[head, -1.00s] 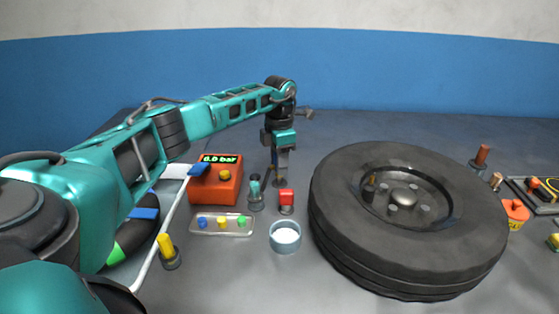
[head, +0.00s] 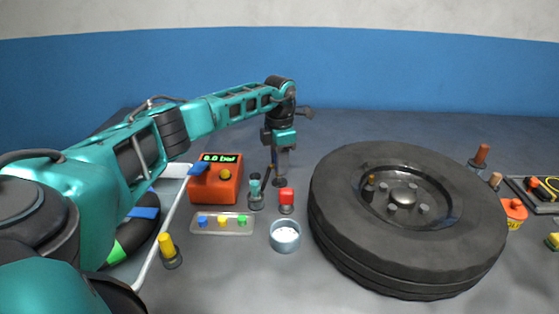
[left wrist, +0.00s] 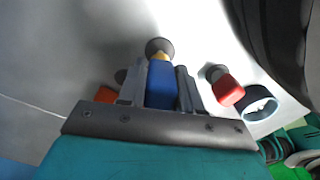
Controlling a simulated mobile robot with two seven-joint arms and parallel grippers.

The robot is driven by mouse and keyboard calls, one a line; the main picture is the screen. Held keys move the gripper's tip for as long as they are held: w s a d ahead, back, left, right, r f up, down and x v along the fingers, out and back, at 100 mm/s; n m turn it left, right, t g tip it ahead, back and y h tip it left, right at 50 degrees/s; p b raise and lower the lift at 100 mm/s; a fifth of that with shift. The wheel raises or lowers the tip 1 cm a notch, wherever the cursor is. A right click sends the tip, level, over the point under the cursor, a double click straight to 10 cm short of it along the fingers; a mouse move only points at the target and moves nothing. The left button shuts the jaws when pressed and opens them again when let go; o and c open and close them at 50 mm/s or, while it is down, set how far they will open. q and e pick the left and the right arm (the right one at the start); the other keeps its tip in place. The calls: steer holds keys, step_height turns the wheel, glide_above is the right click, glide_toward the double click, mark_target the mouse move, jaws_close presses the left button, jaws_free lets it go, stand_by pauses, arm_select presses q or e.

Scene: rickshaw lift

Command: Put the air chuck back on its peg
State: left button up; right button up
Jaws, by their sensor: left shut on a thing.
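My left gripper (head: 281,172) points down at the back of the table, left of the wheel. It is shut on a blue thing with a yellow-brass end, which I take to be the air chuck (left wrist: 161,84). In the left wrist view its brass end is over a round grey base (left wrist: 158,46), perhaps the peg. I cannot tell whether the two touch. In the head view the fingers mostly hide the chuck, and a dark base (head: 278,182) shows below them. My right gripper is not in view.
The orange gauge box (head: 216,186) reads 0.0 bar. A cup (head: 285,237), a small tray (head: 240,232) and the big wheel (head: 335,215) are nearby.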

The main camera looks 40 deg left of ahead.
arm_select(q)
steer(key=shift+f+b, duration=0.65)
steer(key=shift+f, duration=0.65)
stand_by(0.6)
steer(key=o, duration=1.3)
steer(key=shift+o, duration=0.2)
steer(key=shift+r+p, duration=2.2)
steer(key=shift+r, duration=1.3)
